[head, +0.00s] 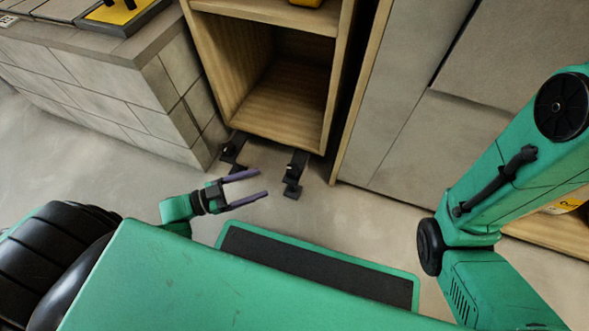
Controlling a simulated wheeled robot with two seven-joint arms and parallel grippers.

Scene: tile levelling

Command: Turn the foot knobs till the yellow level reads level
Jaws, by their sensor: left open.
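The wooden cabinet (283,102) has an open lower bay and stands ahead of me. Two black feet show at its front bottom edge: a left foot (233,152) and a right foot (293,173). Their knobs are too small to make out clearly. My left gripper (263,183) is open and empty, low over the floor. Its two purple fingers point right, in front of the feet and apart from the right one. A yellow thing (307,3) on the cabinet's upper board is cut off by the top edge; I cannot tell if it is the level, and no reading shows.
A tiled block (115,95) stands left of the cabinet, with a dark tray (140,22) holding a yellow item on top. Grey panels (410,125) stand to the right. My right arm crosses the right side. Bare floor (335,215) lies before the cabinet.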

